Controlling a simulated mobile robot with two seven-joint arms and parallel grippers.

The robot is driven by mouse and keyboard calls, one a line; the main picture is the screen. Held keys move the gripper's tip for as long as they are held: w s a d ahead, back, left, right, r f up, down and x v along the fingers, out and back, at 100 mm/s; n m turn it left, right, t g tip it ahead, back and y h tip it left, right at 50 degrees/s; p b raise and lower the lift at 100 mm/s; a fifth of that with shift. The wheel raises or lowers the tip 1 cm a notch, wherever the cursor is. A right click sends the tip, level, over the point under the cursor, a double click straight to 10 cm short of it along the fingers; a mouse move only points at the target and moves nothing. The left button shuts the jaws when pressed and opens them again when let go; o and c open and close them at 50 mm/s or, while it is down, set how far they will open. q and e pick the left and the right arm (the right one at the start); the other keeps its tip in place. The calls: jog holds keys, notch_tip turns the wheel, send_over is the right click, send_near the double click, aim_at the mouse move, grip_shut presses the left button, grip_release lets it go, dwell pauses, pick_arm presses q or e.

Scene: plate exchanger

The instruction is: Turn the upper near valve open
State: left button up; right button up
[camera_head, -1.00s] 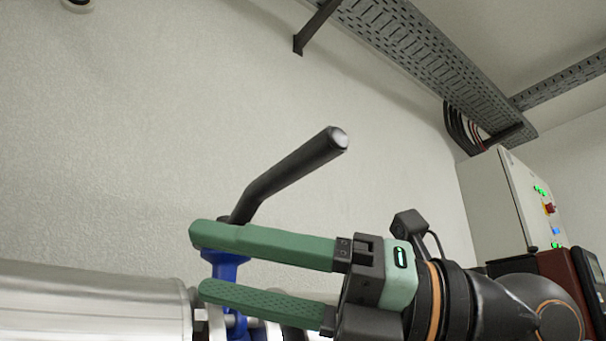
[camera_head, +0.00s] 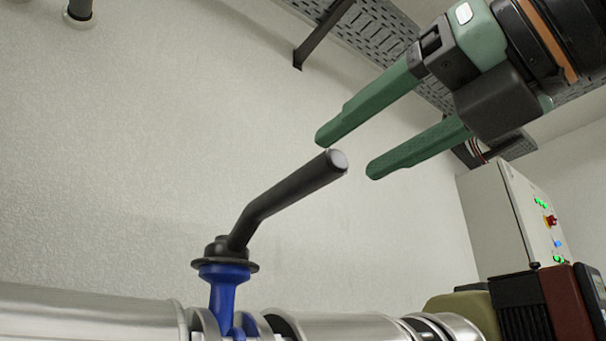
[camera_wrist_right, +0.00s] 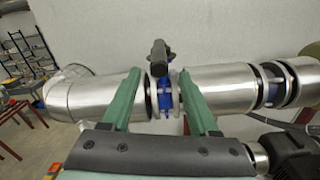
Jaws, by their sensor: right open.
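The valve has a black lever handle (camera_head: 290,198) on a blue stem (camera_head: 222,287) that rises from a silver pipe. The lever slants up and to the right, with its pale end cap towards me. My right gripper (camera_head: 346,156) has green fingers, open and empty, in the head view. Its tips are close to the lever's free end, above and right of it, and the lever does not look gripped. In the right wrist view the lever (camera_wrist_right: 159,62) appears end-on, beyond and between the two spread fingers (camera_wrist_right: 158,105). My left gripper is not in view.
The silver pipe (camera_head: 85,312) runs across the bottom. A grey control cabinet (camera_head: 498,222) with lit buttons stands at the right. A cable tray (camera_head: 375,30) hangs above. The wall left of the lever is clear. Shelves (camera_wrist_right: 28,50) stand far left in the wrist view.

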aim_at(303, 194)
jog(key=p+x, duration=0.2)
jog(key=x, duration=0.7)
jog(key=shift+w+a+p, duration=0.1)
jog(key=shift+p, duration=0.2)
jog(key=shift+c, duration=0.4)
grip_shut()
dwell(0.5)
